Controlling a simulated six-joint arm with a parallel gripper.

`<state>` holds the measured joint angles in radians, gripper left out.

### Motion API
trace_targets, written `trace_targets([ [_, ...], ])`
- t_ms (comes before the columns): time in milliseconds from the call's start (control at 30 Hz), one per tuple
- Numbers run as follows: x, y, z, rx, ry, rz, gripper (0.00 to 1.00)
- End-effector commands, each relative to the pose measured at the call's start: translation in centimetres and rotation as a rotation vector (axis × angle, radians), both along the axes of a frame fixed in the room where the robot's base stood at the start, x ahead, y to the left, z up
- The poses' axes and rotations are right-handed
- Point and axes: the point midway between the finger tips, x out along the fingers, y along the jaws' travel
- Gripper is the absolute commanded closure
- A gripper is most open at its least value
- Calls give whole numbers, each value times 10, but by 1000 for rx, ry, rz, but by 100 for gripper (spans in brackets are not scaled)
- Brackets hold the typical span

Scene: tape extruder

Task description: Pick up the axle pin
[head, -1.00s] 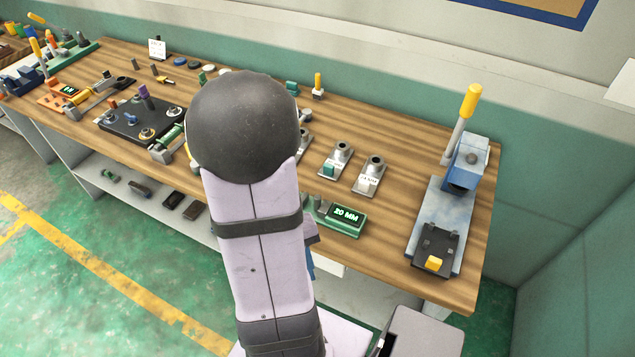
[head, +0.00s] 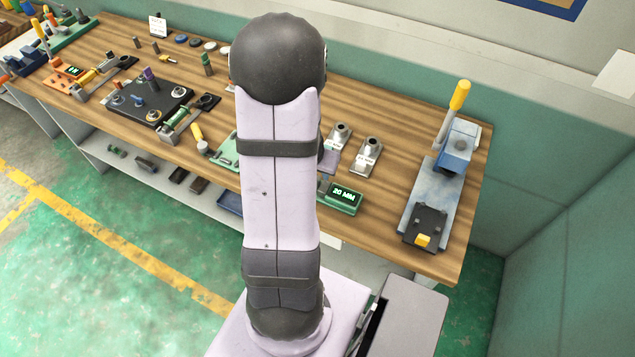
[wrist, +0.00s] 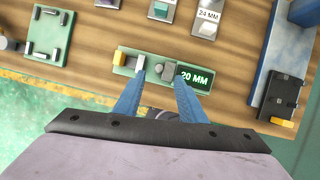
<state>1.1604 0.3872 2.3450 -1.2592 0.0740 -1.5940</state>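My gripper (wrist: 159,78) shows in the wrist view with two blue fingers spread apart and nothing between them that I can see held. The fingers point at a green gauge with a lit "20 MM" display (wrist: 194,78). On the gauge are a small grey cylindrical piece (wrist: 166,70), a pale block (wrist: 140,63) and a yellow block (wrist: 122,58). I cannot tell which thing is the axle pin. In the head view my arm hides the gripper. The gauge (head: 341,197) shows just right of the arm there.
Two metal holders (head: 368,157) (head: 338,140) stand behind the gauge. A blue press with a yellow-handled lever (head: 457,150) stands at the right end of the wooden bench (head: 400,130). A black plate with knobs (head: 150,102) lies on the left. Bare wood lies between holders and press.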

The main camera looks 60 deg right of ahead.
Motion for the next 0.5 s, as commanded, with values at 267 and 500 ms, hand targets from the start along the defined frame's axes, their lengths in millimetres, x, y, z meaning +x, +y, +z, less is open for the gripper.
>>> trace_targets([
  [267,1,0,0,-10,44,118,63],
  [500,2,-4,-14,-10,45,116,63],
])
